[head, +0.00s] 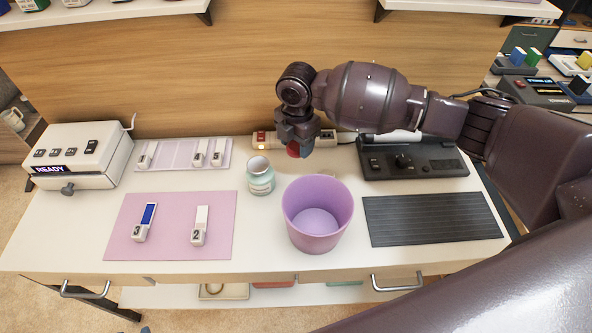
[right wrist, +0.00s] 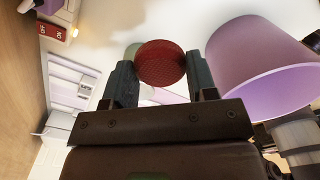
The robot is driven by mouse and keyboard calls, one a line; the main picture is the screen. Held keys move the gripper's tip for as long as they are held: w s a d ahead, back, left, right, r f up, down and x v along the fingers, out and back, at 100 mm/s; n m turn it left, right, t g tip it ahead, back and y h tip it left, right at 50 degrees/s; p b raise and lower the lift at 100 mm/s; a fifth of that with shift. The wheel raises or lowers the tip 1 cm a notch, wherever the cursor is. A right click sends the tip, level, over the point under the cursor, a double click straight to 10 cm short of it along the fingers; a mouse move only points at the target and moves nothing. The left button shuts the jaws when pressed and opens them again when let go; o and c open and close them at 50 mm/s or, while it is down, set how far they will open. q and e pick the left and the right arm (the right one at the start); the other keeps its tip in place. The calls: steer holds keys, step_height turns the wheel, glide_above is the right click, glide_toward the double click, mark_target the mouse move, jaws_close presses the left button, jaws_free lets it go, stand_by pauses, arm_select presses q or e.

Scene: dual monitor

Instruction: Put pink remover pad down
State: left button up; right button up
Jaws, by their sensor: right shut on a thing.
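My right gripper (head: 300,138) is above the back middle of the white table, behind the jar and the purple bin. It is shut on a round, reddish pad (right wrist: 160,62), which shows clearly between the two fingers in the right wrist view. In the head view only a small red part of the pad (head: 293,150) shows below the fingers. The pad looks red rather than pink. My left gripper is not in view.
An open jar (head: 261,184) and a purple bin (head: 316,238) stand close by. A pink mat (head: 170,249) bears two numbered sticks. A power strip (head: 262,138), a black device (head: 440,170), a dark ribbed mat (head: 430,220) and a white READY box (head: 100,160) surround them.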

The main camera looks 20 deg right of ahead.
glide_above(297, 178)
step_height(297, 178, down, 6)
steer(key=shift+f+b, duration=0.1)
steer(key=shift+b, duration=0.35)
steer(key=shift+f+b, duration=0.45)
steer(key=shift+f, duration=2)
steer(key=o, duration=0.8)
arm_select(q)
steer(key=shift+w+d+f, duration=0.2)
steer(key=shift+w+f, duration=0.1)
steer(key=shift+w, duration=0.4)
arm_select(e)
steer(key=shift+o, duration=0.2)
steer(key=shift+r, duration=0.55)
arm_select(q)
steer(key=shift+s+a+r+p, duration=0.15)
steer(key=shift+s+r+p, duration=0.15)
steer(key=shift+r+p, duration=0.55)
arm_select(e)
step_height(297, 178, up, 11)
steer(key=shift+r, duration=0.15)
